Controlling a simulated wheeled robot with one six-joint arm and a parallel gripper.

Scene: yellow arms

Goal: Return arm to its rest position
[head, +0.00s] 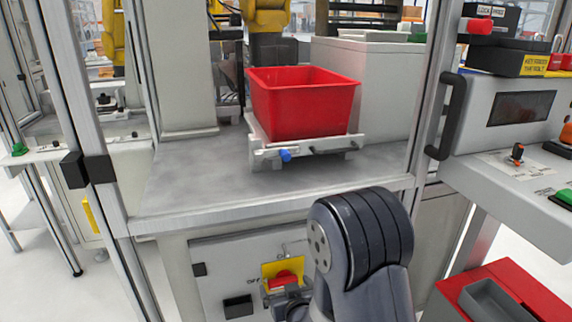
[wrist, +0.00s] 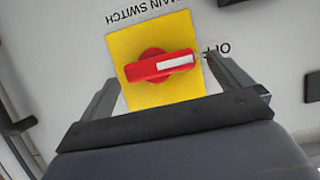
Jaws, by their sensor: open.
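My gripper (wrist: 165,85) is open in the wrist view. Its two fingers stand apart on either side of a red rotary main switch (wrist: 160,66) on a yellow plate (wrist: 125,48). The switch handle lies roughly level in this view, with its white mark toward the "OFF" label. I cannot tell whether a finger touches the plate. In the head view, my arm reaches down at the lower middle, in front of the cabinet (head: 215,262). The red switch (head: 283,280) and yellow plate (head: 270,269) show just left of my arm. My gripper is partly hidden there.
A red bin (head: 305,105) sits on a fixture on the grey worktop (head: 200,180) above the cabinet. A control box (head: 500,125) with a black handle (head: 455,115) stands right. A red toolbox (head: 505,290) is at lower right. Metal posts (head: 95,110) frame the left side.

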